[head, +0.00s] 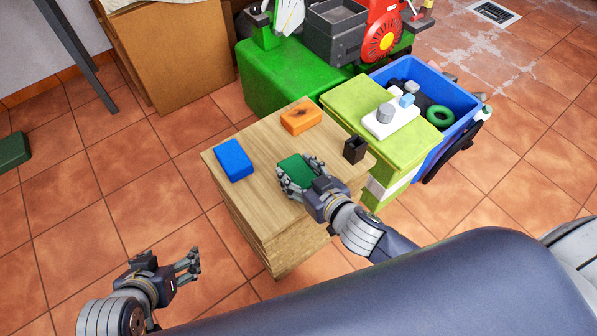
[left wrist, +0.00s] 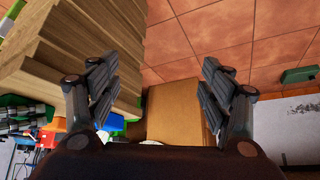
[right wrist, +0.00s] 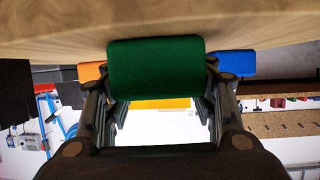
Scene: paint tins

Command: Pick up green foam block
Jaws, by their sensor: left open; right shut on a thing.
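The green foam block (head: 297,168) is at the right part of the wooden table top in the head view. My right gripper (head: 295,180) is shut on it, with fingers on both sides. In the right wrist view the green block (right wrist: 155,68) fills the space between the fingers, close to the wooden surface; I cannot tell whether it touches it. My left gripper (head: 190,264) is open and empty, off to the left of the table, above the tiled floor. Its spread fingers show in the left wrist view (left wrist: 160,95) with nothing between them.
On the wooden table (head: 250,188) are a blue block (head: 234,159), an orange block (head: 301,117) and a small dark holder (head: 354,150). Behind stand a green chest (head: 275,80), a lime box (head: 375,145) and a blue bin (head: 462,110).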

